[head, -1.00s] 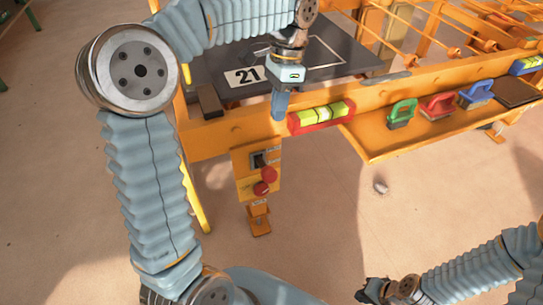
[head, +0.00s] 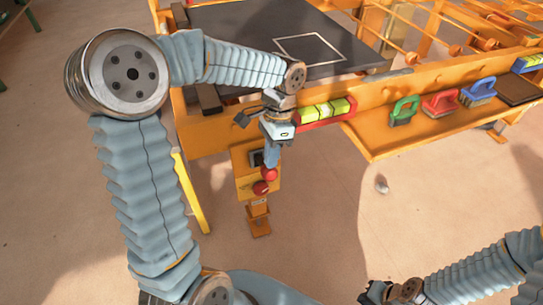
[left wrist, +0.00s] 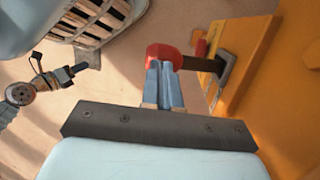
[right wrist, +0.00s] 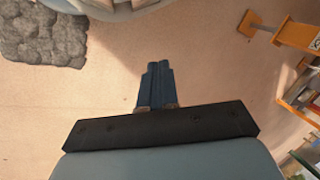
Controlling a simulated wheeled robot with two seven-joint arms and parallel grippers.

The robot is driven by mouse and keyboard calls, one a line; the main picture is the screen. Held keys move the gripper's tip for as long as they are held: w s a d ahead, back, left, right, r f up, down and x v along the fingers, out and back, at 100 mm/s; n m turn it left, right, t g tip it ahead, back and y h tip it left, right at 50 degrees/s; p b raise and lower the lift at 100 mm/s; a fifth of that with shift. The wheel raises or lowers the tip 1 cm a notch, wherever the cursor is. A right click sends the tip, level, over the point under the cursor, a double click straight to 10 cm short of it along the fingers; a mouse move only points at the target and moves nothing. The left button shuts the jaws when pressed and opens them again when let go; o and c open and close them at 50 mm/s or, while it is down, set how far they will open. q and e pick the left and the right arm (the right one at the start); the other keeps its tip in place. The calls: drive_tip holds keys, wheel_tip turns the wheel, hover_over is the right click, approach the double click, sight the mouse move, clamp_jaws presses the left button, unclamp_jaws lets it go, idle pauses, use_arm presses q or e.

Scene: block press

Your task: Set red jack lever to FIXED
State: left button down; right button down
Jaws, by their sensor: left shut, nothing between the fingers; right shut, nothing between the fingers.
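The red jack lever shows in the left wrist view as a red knob (left wrist: 160,54) on a dark stem coming out of a slot in an orange panel. In the head view its knob (head: 269,174) stands on the orange panel (head: 243,160) below the bench's front rail. A second red knob (head: 261,188) sits just below it. My left gripper (head: 271,158) is shut and empty, pointing down with its tips right at the upper knob. I cannot tell whether they touch. My right gripper (right wrist: 159,80) is shut and empty over bare floor, away from the panel.
A red spirit level (head: 325,112) lies on the orange rail beside my left wrist. A dark plate (head: 300,45) lies on the bench behind. An orange shelf (head: 395,142) with several coloured brushes juts out at the right.

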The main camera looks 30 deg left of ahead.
sight(275, 174)
use_arm(q)
drive_tip(key=shift+f, duration=0.1)
idle(0.3)
